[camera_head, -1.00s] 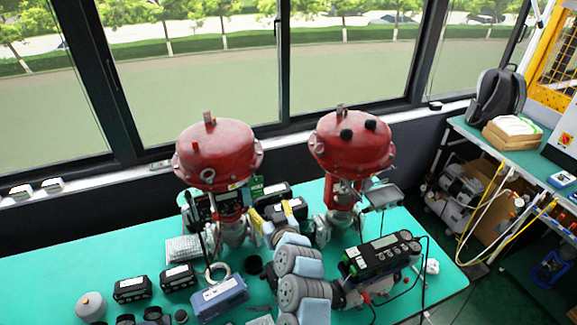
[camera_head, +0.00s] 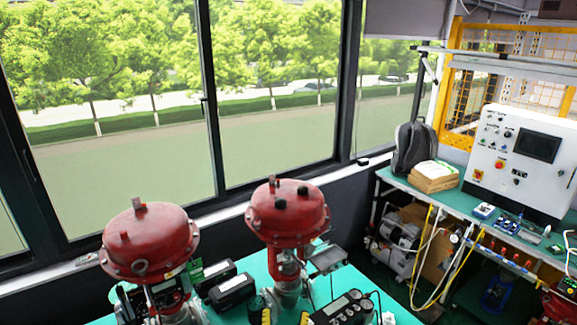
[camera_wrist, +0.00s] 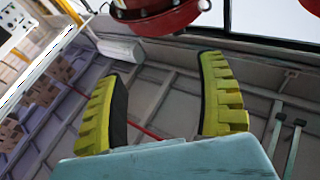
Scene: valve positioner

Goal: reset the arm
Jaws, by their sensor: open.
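My gripper (camera_wrist: 162,70) is open and empty in the wrist view, its two yellow, black-padded fingers wide apart. In the head view only the yellow fingertips (camera_head: 285,317) show at the bottom edge, in front of the right valve; the rest of my arm is out of frame. The left valve's red actuator (camera_head: 150,243) and the right valve's red actuator (camera_head: 288,212) stand upright on the green table (camera_head: 258,268). A red rounded body (camera_wrist: 160,18) shows at the top of the wrist view, beyond the fingers and apart from them.
Black boxes (camera_head: 232,290) lie between the valves. A black device with knobs (camera_head: 343,308) is at the bottom, right of the fingertips. At right, a side bench holds a backpack (camera_head: 414,148), cardboard boxes (camera_head: 433,176) and a white control panel (camera_head: 520,155). Windows line the back.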

